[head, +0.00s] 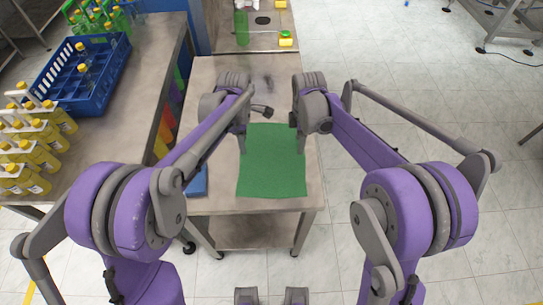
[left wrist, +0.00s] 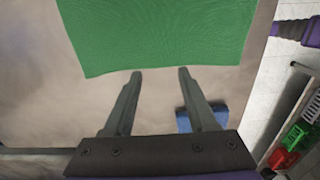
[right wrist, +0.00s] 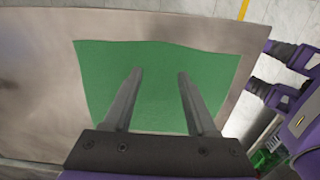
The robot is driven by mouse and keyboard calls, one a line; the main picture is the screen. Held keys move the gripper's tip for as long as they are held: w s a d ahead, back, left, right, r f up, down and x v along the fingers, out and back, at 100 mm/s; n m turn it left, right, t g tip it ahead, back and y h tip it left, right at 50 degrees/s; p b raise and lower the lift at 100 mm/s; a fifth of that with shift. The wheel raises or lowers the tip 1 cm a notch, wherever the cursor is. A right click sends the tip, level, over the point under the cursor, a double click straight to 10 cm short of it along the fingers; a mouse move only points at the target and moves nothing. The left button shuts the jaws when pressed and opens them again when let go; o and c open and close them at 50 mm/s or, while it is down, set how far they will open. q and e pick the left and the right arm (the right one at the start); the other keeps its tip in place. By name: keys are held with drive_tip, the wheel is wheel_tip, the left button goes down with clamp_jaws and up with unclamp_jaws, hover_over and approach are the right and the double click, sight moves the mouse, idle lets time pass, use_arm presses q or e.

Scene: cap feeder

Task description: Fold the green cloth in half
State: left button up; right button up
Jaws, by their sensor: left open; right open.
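The green cloth (head: 272,165) lies spread out flat on the metal table, a single rectangle with slightly wavy edges. My left gripper (head: 243,146) is at the cloth's left edge, near its far left corner. In the left wrist view the left gripper (left wrist: 160,72) is open and empty, its fingertips right by the edge of the cloth (left wrist: 165,35). My right gripper (head: 301,147) is at the cloth's right edge. In the right wrist view the right gripper (right wrist: 160,72) is open, its fingers overlapping the cloth (right wrist: 155,55) in the picture. I cannot tell whether either touches it.
The metal table (head: 225,202) has a bare strip around the cloth. A blue item (head: 197,181) lies at its left edge. On the left bench stand a blue crate (head: 75,75) and several yellow bottles (head: 25,145). A green bottle (head: 241,27) stands at the back.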

sight(245, 157)
use_arm(q)
wheel_tip(245, 157, down, 5)
drive_tip(key=shift+w+f, duration=0.1)
use_arm(e)
wheel_tip(245, 157, down, 5)
drive_tip(key=shift+w+f, duration=0.1)
use_arm(q)
drive_tip(key=shift+f, duration=0.5)
use_arm(e)
drive_tip(key=shift+f, duration=0.5)
use_arm(q)
drive_tip(key=shift+f, duration=0.3)
use_arm(e)
drive_tip(key=shift+f, duration=0.3)
use_arm(q)
drive_tip(key=shift+s+r, duration=0.15)
drive_tip(key=shift+s, duration=0.05)
drive_tip(key=shift+c, duration=1.2)
use_arm(e)
drive_tip(key=shift+s+r, duration=0.1)
drive_tip(key=shift+s, duration=0.1)
drive_tip(key=shift+c, duration=1.2)
use_arm(q)
clamp_jaws()
use_arm(e)
clamp_jaws()
